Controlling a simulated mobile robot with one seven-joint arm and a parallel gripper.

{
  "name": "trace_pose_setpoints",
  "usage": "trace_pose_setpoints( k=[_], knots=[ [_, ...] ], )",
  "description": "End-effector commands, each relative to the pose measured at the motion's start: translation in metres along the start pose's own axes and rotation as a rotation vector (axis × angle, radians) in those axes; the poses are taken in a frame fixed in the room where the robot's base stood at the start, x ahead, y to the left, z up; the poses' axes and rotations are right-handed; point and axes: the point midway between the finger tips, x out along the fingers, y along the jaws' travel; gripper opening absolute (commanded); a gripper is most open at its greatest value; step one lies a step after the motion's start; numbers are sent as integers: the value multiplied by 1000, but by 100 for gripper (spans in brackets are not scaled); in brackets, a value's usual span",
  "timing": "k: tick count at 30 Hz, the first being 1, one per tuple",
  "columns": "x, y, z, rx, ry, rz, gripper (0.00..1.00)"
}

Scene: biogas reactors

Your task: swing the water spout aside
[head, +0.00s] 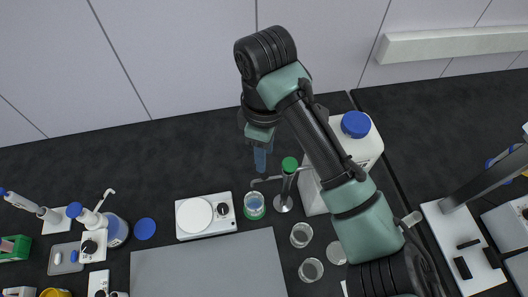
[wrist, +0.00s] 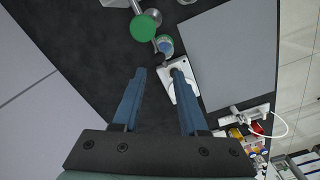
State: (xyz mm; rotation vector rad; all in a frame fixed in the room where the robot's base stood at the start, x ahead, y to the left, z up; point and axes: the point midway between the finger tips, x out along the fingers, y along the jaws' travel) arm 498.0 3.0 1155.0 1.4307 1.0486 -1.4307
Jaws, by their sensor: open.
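The water tap (head: 287,185) is a grey post with a green top on a round base. Its thin spout (head: 265,181) points left, over a beaker (head: 254,206) with bluish contents. In the wrist view the tap's green top (wrist: 145,27) is near the upper edge, with the beaker (wrist: 165,44) just beside it. My gripper (head: 260,160) is behind and left of the tap in the head view, pointing down, apart from the spout. In the wrist view my gripper (wrist: 158,70) shows two blue fingers spread wide with nothing between them.
A white stirrer plate (head: 205,216) stands left of the beaker. A white canister with a blue cap (head: 355,124) stands right of the tap, behind my arm. Empty glasses (head: 301,235) stand in front. A grey mat (head: 210,268) lies front left. Dark bench behind is clear.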

Motion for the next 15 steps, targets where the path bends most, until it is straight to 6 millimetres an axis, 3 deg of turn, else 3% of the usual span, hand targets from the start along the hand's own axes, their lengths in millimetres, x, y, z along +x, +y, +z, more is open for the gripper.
trace_pose_setpoints(
  k=[15],
  knots=[
    [67,0,0,5,1,-2,42]
  ],
)
